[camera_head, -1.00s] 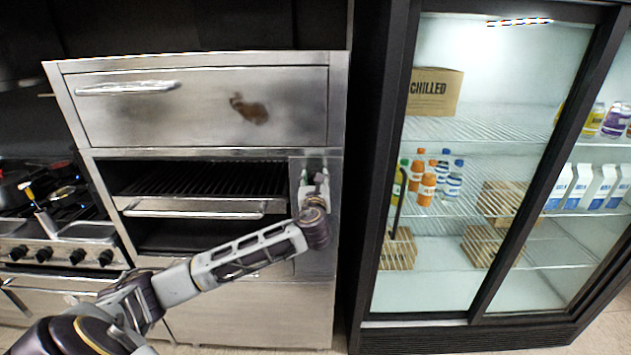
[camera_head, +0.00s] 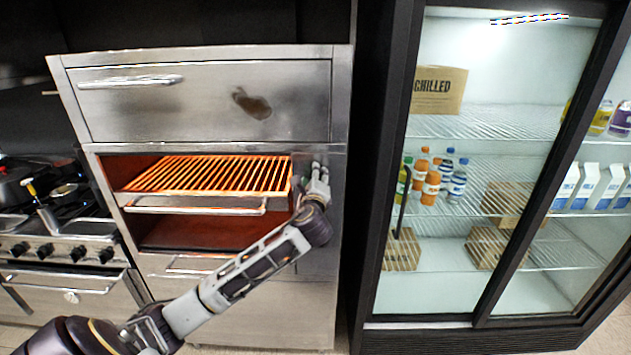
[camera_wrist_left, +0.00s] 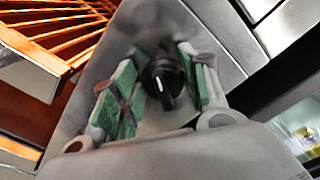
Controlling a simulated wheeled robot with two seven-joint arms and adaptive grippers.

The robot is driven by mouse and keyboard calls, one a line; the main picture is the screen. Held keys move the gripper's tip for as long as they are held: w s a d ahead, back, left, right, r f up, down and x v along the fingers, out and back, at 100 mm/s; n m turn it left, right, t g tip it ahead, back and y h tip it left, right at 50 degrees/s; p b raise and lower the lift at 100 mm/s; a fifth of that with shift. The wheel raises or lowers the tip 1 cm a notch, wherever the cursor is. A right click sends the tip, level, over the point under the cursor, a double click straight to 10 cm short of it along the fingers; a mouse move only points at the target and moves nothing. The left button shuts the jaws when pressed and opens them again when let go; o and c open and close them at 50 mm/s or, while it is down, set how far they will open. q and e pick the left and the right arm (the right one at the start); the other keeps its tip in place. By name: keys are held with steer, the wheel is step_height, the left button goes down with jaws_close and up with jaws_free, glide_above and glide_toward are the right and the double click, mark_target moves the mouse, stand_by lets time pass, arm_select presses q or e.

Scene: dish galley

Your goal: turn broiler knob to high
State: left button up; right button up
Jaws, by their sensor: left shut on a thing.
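The broiler (camera_head: 215,75) is a steel unit in the head view. Its rack (camera_head: 210,174) glows orange behind an open front. The broiler knob (camera_wrist_left: 165,86) is black with a white pointer mark, set on the steel panel right of the rack. In the wrist view it sits between the green pads of my left gripper (camera_wrist_left: 158,78), which is shut on it. In the head view my left gripper (camera_head: 316,170) is at that panel and hides the knob. My right gripper is in neither view.
A stove with black knobs (camera_head: 45,252) stands at the left. A glass-door fridge (camera_head: 460,318) with bottles, cartons and boxes stands close on the right. The rack's front handle bar (camera_head: 195,209) lies beside my left forearm.

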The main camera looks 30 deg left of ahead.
arm_select(q)
steer(key=n+b, duration=0.1)
steer(key=n, duration=0.3)
steer(key=shift+f+n+b, duration=0.35)
steer(key=shift+n, duration=0.05)
steer(key=shift+f+n+b, duration=0.15)
steer(key=shift+n+b, duration=0.3)
steer(key=shift+n, duration=0.8)
steer(key=shift+f+n+b, duration=0.1)
steer(key=shift+n+b, duration=0.3)
steer(key=shift+n, duration=0.85)
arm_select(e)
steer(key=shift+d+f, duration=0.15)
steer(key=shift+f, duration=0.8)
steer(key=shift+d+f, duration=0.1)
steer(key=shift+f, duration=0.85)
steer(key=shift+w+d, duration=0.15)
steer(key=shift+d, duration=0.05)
arm_select(q)
steer(key=o, duration=1)
steer(key=shift+a, duration=0.1)
steer(key=v, duration=1.2)
steer(key=shift+s, duration=0.1)
